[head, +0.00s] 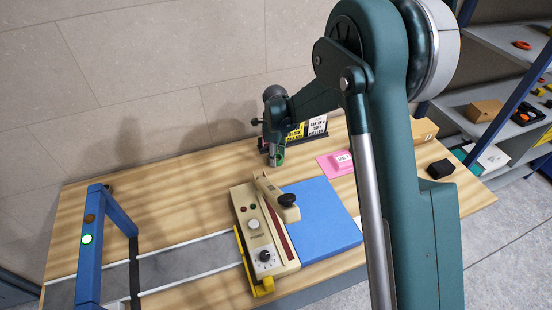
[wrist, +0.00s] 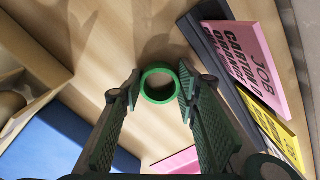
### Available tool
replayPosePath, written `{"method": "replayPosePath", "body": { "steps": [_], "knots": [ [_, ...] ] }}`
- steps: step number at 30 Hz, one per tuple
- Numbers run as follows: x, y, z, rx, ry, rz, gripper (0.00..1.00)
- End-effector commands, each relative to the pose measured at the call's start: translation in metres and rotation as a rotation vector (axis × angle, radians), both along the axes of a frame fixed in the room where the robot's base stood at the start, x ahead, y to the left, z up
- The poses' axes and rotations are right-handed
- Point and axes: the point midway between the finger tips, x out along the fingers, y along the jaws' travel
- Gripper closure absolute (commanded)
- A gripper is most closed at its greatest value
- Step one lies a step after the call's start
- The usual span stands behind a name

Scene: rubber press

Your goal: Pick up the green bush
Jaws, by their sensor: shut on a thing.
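The green bush (wrist: 146,92) is a short open ring between the two fingertips of my gripper (wrist: 158,88) in the wrist view. The fingers are shut on it from both sides, and wood shows through its hole. In the head view my gripper (head: 275,158) is near the back of the wooden table, and a bit of the green bush (head: 282,156) shows at its fingertips. I cannot tell whether the bush still touches the table.
A beige press (head: 262,228) and blue mat (head: 322,218) stand in front. Upright cards (head: 317,125) in a dark holder (wrist: 215,60) are close at the right. A pink pad (head: 328,164) lies nearby. A blue frame (head: 91,250) spans the grey track at left.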

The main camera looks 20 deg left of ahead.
Motion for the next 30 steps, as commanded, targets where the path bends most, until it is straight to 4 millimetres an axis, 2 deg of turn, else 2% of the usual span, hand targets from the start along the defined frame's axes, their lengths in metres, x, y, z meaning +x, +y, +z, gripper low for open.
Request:
{"method": "replayPosePath", "body": {
  "steps": [8, 24, 30],
  "knots": [
    [0.0, 0.0, 0.015, 0.0, 0.0, 0.0, 0.77],
    [0.0, 0.0, 0.086, 0.0, 0.0, 0.0, 0.77],
    [0.0, 0.0, 0.098, 0.0, 0.0, 0.0, 0.77]
  ]
}}
